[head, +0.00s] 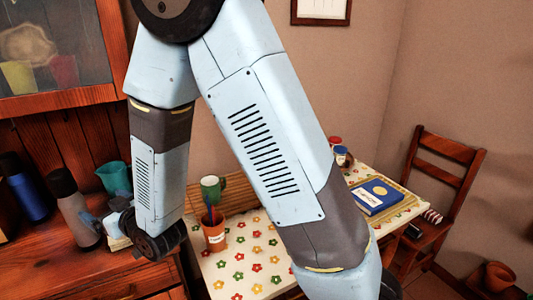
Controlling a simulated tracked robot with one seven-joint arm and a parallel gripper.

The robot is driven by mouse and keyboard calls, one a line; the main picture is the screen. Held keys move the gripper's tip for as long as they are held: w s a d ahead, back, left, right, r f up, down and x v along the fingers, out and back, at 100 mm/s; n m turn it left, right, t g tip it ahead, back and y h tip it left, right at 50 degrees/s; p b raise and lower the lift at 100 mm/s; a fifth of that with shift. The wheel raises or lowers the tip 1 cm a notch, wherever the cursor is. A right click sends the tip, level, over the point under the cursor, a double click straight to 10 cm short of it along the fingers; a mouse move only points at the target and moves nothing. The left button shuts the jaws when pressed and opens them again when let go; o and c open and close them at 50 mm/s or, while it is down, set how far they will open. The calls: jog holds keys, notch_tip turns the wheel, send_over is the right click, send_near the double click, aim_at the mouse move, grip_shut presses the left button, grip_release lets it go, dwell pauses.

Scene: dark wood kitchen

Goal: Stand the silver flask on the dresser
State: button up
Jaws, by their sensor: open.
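The silver flask (76,213) with a dark top stands on the dresser (40,277), at the left of the head view. It looks upright, allowing for the slanted view. My gripper (91,223) is open, just to the right of the flask's body, with its fingers pointing left. I cannot tell whether the fingers touch the flask. My arm comes down from above and hides part of the dresser's right end.
A blue flask (27,192) stands left of the silver one. A teal cup (114,177) stands behind my gripper. The dresser's front is clear.

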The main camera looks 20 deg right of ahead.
jog(key=w+d+r+m+g+h, duration=0.15)
jog(key=d+r+h, duration=0.35)
jog(key=d, duration=0.7)
jog(key=d+r+m+g+h, duration=0.1)
jog(key=d+r+m+h, duration=0.15)
jog(key=d+r, duration=0.7)
jog(key=s+d+r+m+g+h, duration=0.2)
jog(key=s+d+m+g+h, duration=0.1)
jog(key=s+d, duration=1.7)
jog(key=shift+s+r+m+g+h, duration=0.15)
jog(key=shift+s+m+g+h, duration=0.15)
jog(key=shift+m+g, duration=0.5)
jog(key=shift+c, duration=0.3)
